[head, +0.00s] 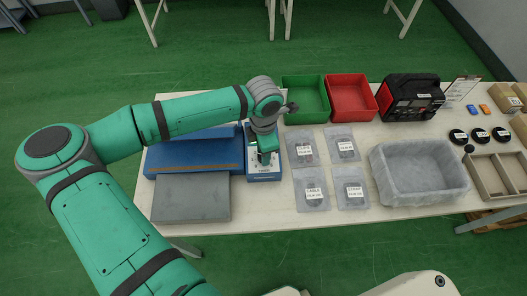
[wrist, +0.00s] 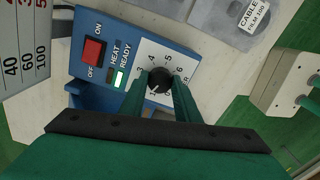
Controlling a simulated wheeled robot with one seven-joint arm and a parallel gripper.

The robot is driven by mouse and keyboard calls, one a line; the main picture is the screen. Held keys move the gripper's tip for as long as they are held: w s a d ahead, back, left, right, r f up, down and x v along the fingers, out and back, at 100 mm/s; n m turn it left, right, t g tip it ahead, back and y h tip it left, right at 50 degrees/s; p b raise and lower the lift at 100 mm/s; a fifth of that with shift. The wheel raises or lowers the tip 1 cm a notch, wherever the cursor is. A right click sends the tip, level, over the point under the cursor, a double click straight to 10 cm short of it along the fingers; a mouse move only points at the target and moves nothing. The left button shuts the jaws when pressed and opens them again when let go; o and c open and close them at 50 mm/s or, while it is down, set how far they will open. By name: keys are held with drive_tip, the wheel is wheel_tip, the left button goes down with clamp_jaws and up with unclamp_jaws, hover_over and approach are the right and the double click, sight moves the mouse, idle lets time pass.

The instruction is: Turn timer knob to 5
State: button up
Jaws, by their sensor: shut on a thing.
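The timer knob (wrist: 160,79) is small, black and round on a white numbered dial at the end of a blue control panel (wrist: 123,33). My gripper (wrist: 160,88) is shut on the knob, one teal finger on each side of it. Numbers 3 to 6 show above the knob; the fingers cover part of the dial's lower half. I cannot tell surely which number the knob points at. In the head view my gripper (head: 266,157) points down over the panel (head: 263,176), and the knob is hidden.
A red ON/OFF switch (wrist: 93,49) and HEAT and READY lights sit beside the dial; READY looks lit. The blue machine (head: 190,150) extends left. Labelled bags (head: 315,195), a grey bin (head: 418,192), and green (head: 305,99) and red trays (head: 350,98) stand right and behind.

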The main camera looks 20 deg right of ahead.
drive_tip(key=m, duration=0.3)
drive_tip(key=shift+r+m, duration=0.1)
drive_tip(key=shift+m, duration=0.3)
drive_tip(key=m, duration=0.4)
drive_tip(key=shift+m, duration=0.3)
drive_tip(key=m, duration=1.2)
drive_tip(key=shift+m, duration=0.3)
drive_tip(key=m, duration=0.3)
drive_tip(key=shift+m, duration=0.3)
drive_tip(key=m, duration=0.3)
drive_tip(key=shift+m, duration=2.1)
